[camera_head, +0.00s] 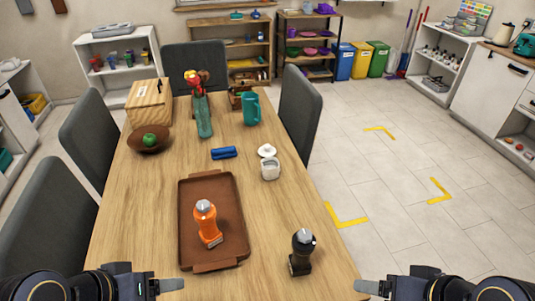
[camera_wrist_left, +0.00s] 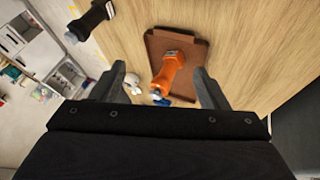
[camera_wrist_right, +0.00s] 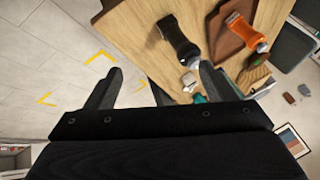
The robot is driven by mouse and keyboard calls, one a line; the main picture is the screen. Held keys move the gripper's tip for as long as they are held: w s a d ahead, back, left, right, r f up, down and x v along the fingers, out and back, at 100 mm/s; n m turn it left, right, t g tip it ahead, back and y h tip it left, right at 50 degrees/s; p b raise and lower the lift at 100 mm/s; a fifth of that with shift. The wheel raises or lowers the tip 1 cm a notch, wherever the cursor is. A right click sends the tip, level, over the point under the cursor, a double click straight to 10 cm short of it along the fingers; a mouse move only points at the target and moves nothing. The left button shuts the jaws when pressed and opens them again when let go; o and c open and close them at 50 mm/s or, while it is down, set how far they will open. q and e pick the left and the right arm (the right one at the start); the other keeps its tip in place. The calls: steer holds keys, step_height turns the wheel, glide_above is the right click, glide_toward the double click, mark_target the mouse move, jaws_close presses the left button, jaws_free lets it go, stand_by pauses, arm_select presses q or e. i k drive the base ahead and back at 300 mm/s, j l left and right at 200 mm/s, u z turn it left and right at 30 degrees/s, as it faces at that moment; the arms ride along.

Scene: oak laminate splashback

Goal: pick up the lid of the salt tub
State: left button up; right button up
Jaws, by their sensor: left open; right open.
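The white salt tub (camera_head: 270,172) stands on the wooden table, right of the brown tray, and looks open at the top. Its white lid (camera_head: 266,150) with a small knob lies just behind it, apart from my grippers. Small white shapes, likely the tub and lid, show in the left wrist view (camera_wrist_left: 132,80) and right wrist view (camera_wrist_right: 188,80), too small to tell apart. My left gripper (camera_head: 170,285) is open and empty at the near left of the table. My right gripper (camera_head: 368,287) is open and empty at the near right, past the table's edge.
An orange grinder (camera_head: 207,222) stands on the brown tray (camera_head: 187,195). A black grinder (camera_head: 302,252) stands near the right edge. A blue case (camera_head: 223,153), teal pitcher (camera_head: 250,108) and teal flower vase (camera_head: 204,118) lie farther back. The table is clear between tub and black grinder.

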mark_target(266, 150)
steer(key=l+u, duration=0.1)
steer(key=l, duration=0.55)
steer(key=k+l, duration=0.1)
steer(key=l, duration=0.5)
steer(key=k+l+u, duration=0.15)
steer(key=l, duration=1.1)
steer(key=i+l+u, duration=0.15)
steer(key=l, duration=0.35)
steer(key=i+l+u, duration=0.1)
steer(key=l, duration=0.4)
steer(key=i+l+u, duration=0.15)
steer(key=l, duration=0.35)
steer(key=i+l+u, duration=0.35)
steer(key=i+l, duration=0.45)
steer(key=i, duration=0.15)
steer(key=i+j+u, duration=0.1)
steer(key=i, duration=0.3)
steer(key=i+j, duration=0.25)
steer(key=i, duration=0.15)
steer(key=i+j+u, duration=0.15)
steer(key=i, duration=0.3)
